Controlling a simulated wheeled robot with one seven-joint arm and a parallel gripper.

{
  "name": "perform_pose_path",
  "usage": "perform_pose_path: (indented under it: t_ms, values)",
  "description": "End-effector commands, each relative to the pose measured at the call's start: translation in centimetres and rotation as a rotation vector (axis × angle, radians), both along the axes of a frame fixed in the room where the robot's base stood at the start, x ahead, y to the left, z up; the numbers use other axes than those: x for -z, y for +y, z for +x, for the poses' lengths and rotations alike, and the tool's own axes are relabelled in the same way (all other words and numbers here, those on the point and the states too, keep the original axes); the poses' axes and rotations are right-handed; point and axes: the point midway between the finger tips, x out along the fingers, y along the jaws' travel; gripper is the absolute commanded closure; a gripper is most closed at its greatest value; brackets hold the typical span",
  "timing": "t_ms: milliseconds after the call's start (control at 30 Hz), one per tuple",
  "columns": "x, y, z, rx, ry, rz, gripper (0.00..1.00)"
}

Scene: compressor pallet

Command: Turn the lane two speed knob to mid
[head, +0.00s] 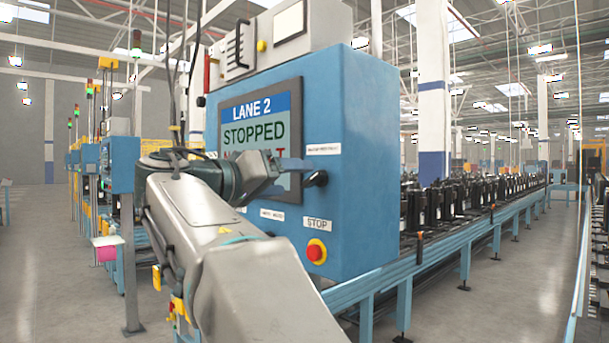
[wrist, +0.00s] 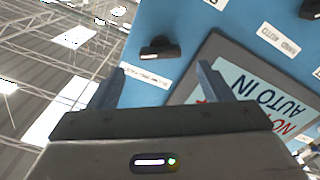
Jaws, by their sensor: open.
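The lane two control box (head: 345,110) is blue, with a screen (head: 254,130) reading LANE 2 and STOPPED. A black knob (head: 316,179) sits right of the screen, below a small white label (head: 323,149) too small to read. In the wrist view, turned over, the same black knob (wrist: 160,48) lies ahead between the fingers, apart from them, with a pale mark near its left end. The exact setting cannot be read. My gripper (wrist: 160,68) is open and empty; in the head view it is in front of the screen's right edge, close to the knob.
A red STOP button (head: 316,250) sits below the knob. Another knob (wrist: 311,9) shows by a HAND AUTO label (wrist: 278,40) in the wrist view. A conveyor (head: 470,217) with black compressors runs behind the box. Floor on the left is partly clear.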

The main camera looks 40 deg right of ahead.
Motion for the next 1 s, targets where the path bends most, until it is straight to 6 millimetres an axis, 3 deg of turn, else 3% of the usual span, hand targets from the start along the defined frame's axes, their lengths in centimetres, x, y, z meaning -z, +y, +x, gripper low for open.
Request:
perform_pose_path:
  t_ms: [100, 300, 667, 833, 1000]
  values:
    - [-0.2, -2.3, 0.1, 0.003, 0.002, -0.001, 0.27]
    - [0.0, -4.5, 0.4, 0.000, 0.003, 0.001, 0.27]
    - [0.1, -5.1, 0.5, -0.001, 0.002, 0.000, 0.27]
    - [0.1, -5.1, 0.4, -0.001, 0.002, 0.000, 0.69]
    - [0.0, -5.1, 0.4, -0.001, 0.003, 0.000, 0.72]
